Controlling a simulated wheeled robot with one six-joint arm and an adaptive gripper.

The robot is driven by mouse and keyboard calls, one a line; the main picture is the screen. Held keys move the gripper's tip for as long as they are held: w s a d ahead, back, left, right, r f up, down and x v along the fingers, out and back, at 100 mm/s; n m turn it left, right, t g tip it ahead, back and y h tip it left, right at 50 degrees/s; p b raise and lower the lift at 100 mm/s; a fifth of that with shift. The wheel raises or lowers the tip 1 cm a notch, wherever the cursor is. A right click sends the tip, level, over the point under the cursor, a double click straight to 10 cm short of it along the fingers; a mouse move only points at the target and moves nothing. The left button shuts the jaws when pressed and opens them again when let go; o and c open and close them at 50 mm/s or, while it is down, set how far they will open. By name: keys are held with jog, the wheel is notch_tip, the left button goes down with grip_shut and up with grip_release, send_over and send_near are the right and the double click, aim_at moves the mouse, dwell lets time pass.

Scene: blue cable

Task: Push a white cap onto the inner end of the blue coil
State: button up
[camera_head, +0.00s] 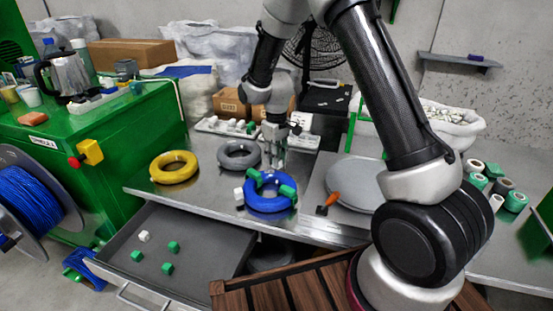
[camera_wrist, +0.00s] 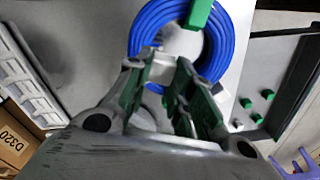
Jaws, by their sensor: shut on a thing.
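The blue coil (camera_head: 268,207) lies flat on the metal bench with green pieces (camera_head: 287,191) on it. In the wrist view, the coil (camera_wrist: 223,50) fills the top middle, with one green piece (camera_wrist: 199,14) at the top. My gripper (camera_head: 273,165) points down at the coil's far side. In the wrist view, its fingers (camera_wrist: 166,65) are closed on a pale block that looks like a white cap (camera_wrist: 161,70), partly hidden by them. Another white cap (camera_head: 238,193) sits at the coil's left edge. The coil's inner end is not clear.
A yellow coil (camera_head: 174,167) and a grey coil (camera_head: 239,154) lie to the left and behind. An open drawer (camera_head: 190,280) holds a white cap (camera_head: 144,236) and several green caps (camera_head: 173,246). An orange-handled tool (camera_head: 329,203) and grey disc (camera_head: 357,184) are right. A white rack (camera_head: 215,125) stands behind.

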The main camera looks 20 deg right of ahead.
jog(key=shift+f, duration=2.6)
jog(key=shift+f, duration=1.15)
dwell(1.3)
jog(key=o, duration=0.5)
jog(key=shift+c, duration=0.2)
jog(key=o, duration=0.6)
jog(key=shift+c, duration=0.2)
jog(key=shift+r, duration=3.5)
